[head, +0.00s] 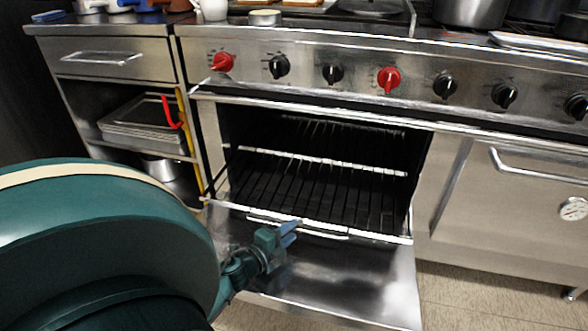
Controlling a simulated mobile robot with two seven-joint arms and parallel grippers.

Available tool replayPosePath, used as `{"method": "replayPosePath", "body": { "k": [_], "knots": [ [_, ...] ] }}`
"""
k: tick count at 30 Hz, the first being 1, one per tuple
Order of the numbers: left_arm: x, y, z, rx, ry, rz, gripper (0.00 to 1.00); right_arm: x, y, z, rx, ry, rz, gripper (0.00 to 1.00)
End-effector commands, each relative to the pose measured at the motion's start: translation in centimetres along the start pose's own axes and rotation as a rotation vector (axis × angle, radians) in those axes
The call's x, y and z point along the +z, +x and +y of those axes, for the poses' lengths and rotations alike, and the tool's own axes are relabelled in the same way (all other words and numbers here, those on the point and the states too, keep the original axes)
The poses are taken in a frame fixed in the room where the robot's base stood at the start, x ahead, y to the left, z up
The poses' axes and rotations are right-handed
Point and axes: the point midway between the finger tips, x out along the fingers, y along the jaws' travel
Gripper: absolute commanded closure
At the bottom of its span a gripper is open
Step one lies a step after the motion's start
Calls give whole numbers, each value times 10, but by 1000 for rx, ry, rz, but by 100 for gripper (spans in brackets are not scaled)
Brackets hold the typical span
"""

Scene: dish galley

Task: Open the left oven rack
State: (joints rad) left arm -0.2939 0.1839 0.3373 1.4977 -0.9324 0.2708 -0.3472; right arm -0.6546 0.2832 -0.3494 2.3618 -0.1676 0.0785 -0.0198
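The left oven's door (365,275) is folded down and its cavity is open. Inside is a dark wire rack (320,192) with long bars running front to back. A bright bar marks its front edge, low in the opening. A second bright crossbar (300,158) shows higher up in the cavity. My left gripper (289,234) is at the front edge of the rack, above the lowered door, with its blue fingertips close together. I cannot tell whether they touch or hold the rack's front bar. My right gripper is not in view.
Red and black knobs (388,79) line the panel above the opening. A closed right oven door (520,180) with a handle and dial stands at right. A drawer (115,60) and a shelf with trays (140,125) are at left. Pots (470,12) stand on the stovetop.

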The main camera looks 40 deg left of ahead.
Motion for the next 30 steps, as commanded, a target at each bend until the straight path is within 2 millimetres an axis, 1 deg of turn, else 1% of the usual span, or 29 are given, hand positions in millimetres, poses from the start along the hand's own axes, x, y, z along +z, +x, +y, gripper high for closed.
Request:
{"method": "replayPosePath", "body": {
  "k": [1, 6, 9, 13, 18, 30],
  "knots": [
    [0, -14, -1, 4, -3, -2, 69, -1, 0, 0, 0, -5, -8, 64],
    [-1, -53, -1, 5, -4, -2, 69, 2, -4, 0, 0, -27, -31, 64],
    [-1, -72, 0, 4, -3, -2, 69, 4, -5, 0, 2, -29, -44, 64],
    [-1, -91, 0, 4, -2, -1, 69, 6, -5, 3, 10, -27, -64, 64],
    [-1, -102, 1, 3, -2, 0, 69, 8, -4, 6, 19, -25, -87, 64],
    [-1, -102, 1, 2, -1, 0, 69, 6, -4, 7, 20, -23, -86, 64]
  ]
}}
